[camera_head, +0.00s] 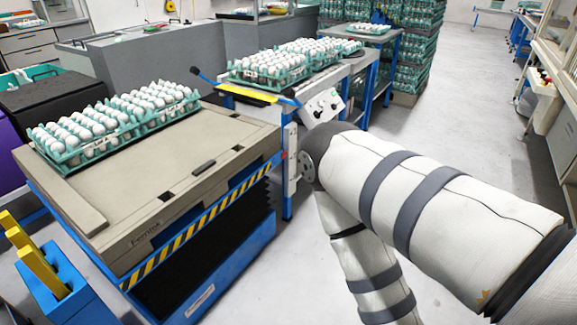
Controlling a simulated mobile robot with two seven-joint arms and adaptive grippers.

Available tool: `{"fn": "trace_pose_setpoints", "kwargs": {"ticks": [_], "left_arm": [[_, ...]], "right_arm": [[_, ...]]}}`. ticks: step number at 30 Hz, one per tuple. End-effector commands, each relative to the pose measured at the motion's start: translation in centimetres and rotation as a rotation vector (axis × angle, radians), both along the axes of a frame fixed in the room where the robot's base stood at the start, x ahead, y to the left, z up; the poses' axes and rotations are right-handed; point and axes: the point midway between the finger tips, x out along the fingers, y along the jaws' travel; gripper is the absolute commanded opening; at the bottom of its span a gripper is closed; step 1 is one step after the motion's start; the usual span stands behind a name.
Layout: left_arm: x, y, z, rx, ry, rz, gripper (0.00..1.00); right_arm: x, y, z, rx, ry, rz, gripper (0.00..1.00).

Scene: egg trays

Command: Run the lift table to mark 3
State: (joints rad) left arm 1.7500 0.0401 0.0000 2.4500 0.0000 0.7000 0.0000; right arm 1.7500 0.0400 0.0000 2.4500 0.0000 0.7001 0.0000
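The lift table (205,232) stands at the left, with a black skirt and a yellow-and-black striped edge under its flat brown top. A narrow white upright plate (291,140) stands at its right corner, with a small red spot beside it; any marks on it are too small to read. A grey disc with holes (307,170) is beside the plate, partly behind my arm. My white-sleeved right arm reaches in from the right, in front of the plate's lower area. Neither gripper can be seen.
A green tray of white eggs (70,161) lies on the lift table's top. More egg trays (263,79) stand on the bench behind. A blue holder with yellow bars (52,285) is at the lower left. The floor at right is clear.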

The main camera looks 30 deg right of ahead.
Motion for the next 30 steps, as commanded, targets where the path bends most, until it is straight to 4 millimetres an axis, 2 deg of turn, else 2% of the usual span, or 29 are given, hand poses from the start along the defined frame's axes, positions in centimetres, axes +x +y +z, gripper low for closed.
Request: {"fn": "trace_pose_setpoints", "kwargs": {"ticks": [9, 10, 15, 30], "left_arm": [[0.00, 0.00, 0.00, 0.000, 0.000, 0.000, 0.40], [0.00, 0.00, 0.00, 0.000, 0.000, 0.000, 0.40], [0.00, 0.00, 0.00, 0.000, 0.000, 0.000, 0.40], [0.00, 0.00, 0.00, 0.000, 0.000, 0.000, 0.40]], "right_arm": [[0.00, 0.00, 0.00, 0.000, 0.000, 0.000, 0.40], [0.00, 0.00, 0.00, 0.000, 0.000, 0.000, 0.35], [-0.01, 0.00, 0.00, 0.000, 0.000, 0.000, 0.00], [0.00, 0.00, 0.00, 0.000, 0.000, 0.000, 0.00]]}}
